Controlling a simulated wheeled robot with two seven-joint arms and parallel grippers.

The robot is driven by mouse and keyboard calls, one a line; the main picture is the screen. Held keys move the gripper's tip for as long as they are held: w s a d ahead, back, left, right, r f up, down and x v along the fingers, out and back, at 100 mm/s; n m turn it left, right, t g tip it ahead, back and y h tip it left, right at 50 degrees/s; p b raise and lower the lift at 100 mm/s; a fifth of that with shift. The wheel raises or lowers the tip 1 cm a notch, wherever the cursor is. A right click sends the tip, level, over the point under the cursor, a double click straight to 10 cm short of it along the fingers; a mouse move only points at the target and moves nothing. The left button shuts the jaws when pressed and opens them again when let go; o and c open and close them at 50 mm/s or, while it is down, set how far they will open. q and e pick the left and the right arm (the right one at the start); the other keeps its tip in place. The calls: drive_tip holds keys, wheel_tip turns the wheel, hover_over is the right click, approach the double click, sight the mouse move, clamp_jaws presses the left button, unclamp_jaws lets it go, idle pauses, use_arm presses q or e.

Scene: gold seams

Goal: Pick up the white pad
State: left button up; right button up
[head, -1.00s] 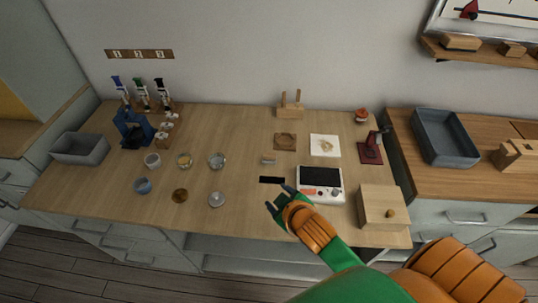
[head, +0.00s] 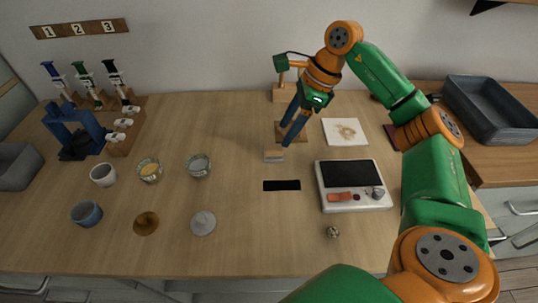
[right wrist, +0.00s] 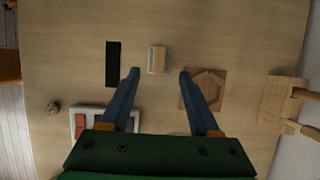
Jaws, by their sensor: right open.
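A small white pad with a wood-coloured top (head: 274,155) lies on the table, left of the scale and just in front of the square wooden plate. In the right wrist view the pad (right wrist: 157,60) shows between and slightly beyond my fingertips. My right gripper (head: 287,143) reaches down over the table, just behind and right of the pad. In the right wrist view the right gripper (right wrist: 160,73) is open, with nothing between its blue fingers. I cannot tell the height of the fingertips above the table. My left gripper is out of view.
A black strip (head: 282,185) lies in front of the pad. The white scale (head: 354,199) is to the right, with a small round object (head: 332,232) before it. The wooden plate (right wrist: 203,90) is beside one finger. A wooden stand (right wrist: 285,100) is behind. Glass bowls (head: 199,166) stand left.

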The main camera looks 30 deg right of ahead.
sight(274, 149)
drive_tip(key=x, duration=0.6)
drive_tip(key=shift+a+f, duration=0.1)
clamp_jaws()
